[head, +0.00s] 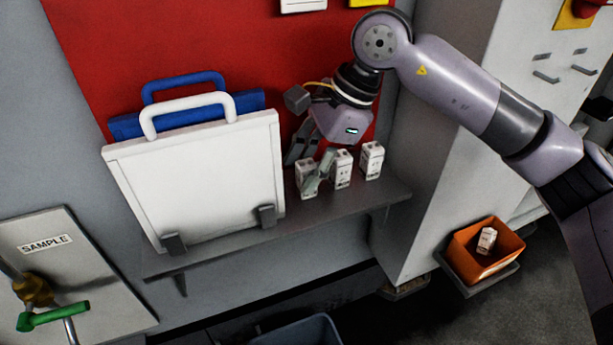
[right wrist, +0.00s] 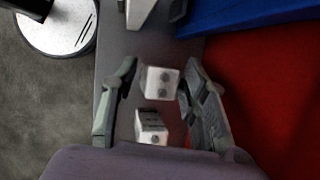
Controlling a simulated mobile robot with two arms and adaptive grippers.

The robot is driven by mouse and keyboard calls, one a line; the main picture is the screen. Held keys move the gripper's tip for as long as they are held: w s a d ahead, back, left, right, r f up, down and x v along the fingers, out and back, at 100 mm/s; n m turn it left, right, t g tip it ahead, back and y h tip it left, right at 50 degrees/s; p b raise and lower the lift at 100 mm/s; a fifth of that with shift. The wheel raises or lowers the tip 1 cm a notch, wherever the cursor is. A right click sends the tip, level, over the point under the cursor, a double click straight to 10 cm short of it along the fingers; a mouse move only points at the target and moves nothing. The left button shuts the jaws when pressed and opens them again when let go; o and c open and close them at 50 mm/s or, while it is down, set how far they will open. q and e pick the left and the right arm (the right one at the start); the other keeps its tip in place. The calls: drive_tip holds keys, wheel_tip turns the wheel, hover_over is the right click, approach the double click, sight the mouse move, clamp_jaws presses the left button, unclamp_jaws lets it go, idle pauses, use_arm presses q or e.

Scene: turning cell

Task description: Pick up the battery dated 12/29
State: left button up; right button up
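Three white batteries stand on the grey shelf (head: 225,235) in the head view: a left one (head: 306,180), a middle one (head: 343,171) and a right one (head: 372,160). Their dates are too small to read. My right gripper (head: 299,174) is open, reaching down over the left battery, with one finger partly in front of it and the middle one. In the right wrist view, one battery (right wrist: 160,82) is between the spread fingers with gaps at both sides. Another battery (right wrist: 151,127) is nearer the palm. My left gripper is not in view.
A white case (head: 205,175) and a blue case (head: 190,90) stand left of the batteries, behind small shelf stops. A red panel is behind. An orange bin (head: 466,265) at lower right holds another white battery (head: 486,240). A SAMPLE panel (head: 45,243) is at lower left.

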clamp_jaws()
idle(0.5)
